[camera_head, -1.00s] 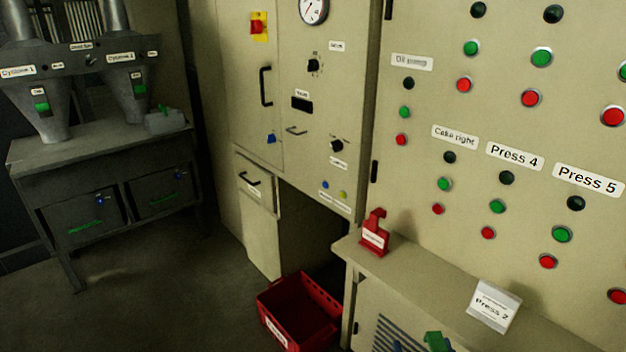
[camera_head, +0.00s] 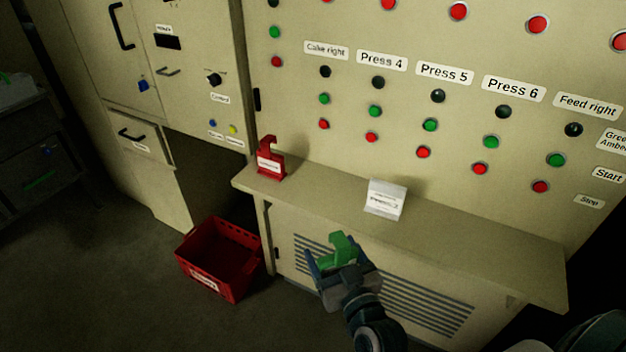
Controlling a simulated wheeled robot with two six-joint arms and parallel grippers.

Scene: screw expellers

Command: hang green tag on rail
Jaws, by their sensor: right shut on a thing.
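The green tag (camera_head: 340,249) is in my right gripper (camera_head: 335,264), in the lower middle of the head view. The gripper is shut on it and holds it in front of the slatted cabinet below the shelf, clear of the shelf's top. The tag's upper end shows a hook-like shape; its lower part is partly hidden by the fingers. I cannot make out a rail for certain in this view. My left gripper is not in view.
A shelf (camera_head: 470,231) juts out below the button panel. On it stand a red tag (camera_head: 270,163) and a white Press 2 card (camera_head: 385,200).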

